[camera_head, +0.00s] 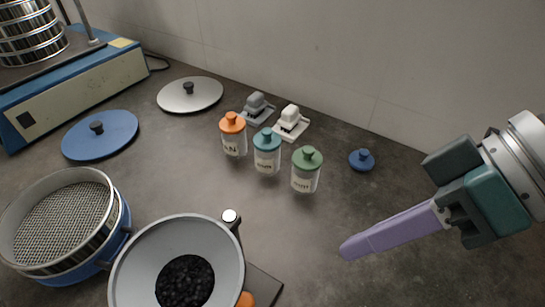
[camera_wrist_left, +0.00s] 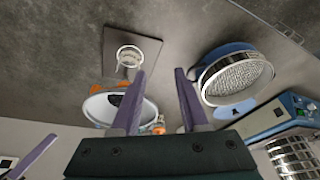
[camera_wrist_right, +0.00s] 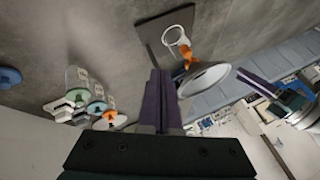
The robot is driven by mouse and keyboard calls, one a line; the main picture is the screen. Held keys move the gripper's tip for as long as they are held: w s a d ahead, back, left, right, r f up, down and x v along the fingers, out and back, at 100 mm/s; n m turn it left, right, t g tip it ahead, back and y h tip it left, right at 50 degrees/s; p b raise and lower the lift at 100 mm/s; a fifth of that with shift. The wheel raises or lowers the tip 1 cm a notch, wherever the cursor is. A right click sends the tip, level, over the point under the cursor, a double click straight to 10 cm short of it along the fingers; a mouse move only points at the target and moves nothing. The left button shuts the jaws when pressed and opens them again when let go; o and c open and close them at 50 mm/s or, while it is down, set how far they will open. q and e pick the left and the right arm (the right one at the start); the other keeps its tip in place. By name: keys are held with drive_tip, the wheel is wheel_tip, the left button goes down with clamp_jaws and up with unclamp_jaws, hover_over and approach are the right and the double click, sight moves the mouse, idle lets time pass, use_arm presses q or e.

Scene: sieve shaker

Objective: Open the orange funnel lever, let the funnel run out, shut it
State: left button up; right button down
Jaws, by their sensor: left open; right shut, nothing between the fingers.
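The grey funnel (camera_head: 230,252) stands at the bottom of the head view, with black grains in its bowl. A bit of the orange lever (camera_head: 246,299) shows at its lower right edge; the rest is hidden. The right wrist view shows the funnel from the side (camera_wrist_right: 203,80) with orange parts (camera_wrist_right: 188,54) near its outlet; the lever's setting is unclear. My right gripper (camera_head: 345,250) is shut and empty, to the right of the funnel and apart from it. My left gripper (camera_wrist_left: 160,78) is open and empty in its wrist view, with the funnel (camera_wrist_left: 92,108) beyond its fingers.
A sieve (camera_head: 112,215) on a blue pan stands left of the funnel. Orange, teal and green capped jars (camera_head: 267,160) stand behind it. Two lids (camera_head: 210,92) and the blue shaker (camera_head: 80,85) are at back left. Table right of the jars is mostly clear.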

drive_tip(key=s+a+f, duration=0.1)
drive_tip(key=a+f, duration=0.6)
drive_tip(key=a, duration=0.1)
drive_tip(key=shift+s+a+f, duration=0.2)
drive_tip(key=shift+s+a, duration=0.05)
drive_tip(key=shift+a, duration=0.15)
drive_tip(key=shift+p, duration=0.3)
